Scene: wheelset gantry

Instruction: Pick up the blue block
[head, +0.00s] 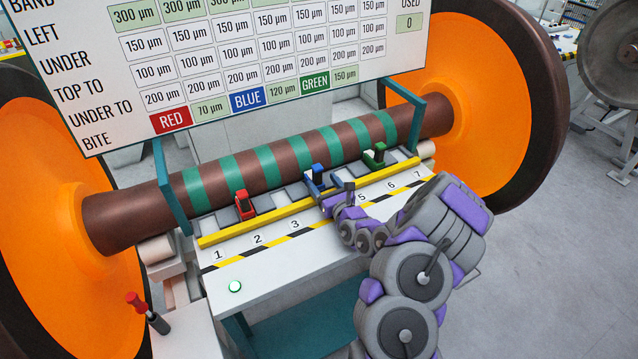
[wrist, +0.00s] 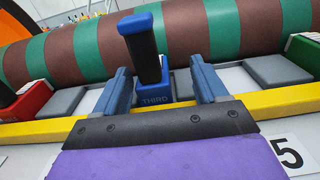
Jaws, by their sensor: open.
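The blue block (head: 315,181) stands on the bench behind the yellow rail, between the red and green blocks. It has an upright dark handle with a blue top, and the wrist view shows it labelled "THIRD" (wrist: 155,92). My gripper (head: 338,194) is at the blue block's near side. In the wrist view my gripper (wrist: 163,88) is open, with one blue-grey finger on each side of the block's base. I cannot tell whether either finger touches it. The block's lower front is partly hidden behind my gripper.
A red block (head: 244,205) stands to the left and a green block (head: 374,155) to the right. A yellow rail (head: 290,212) runs along the bench's slots. The striped axle (head: 265,165) lies close behind, between large orange wheels. A sign board (head: 250,60) hangs above.

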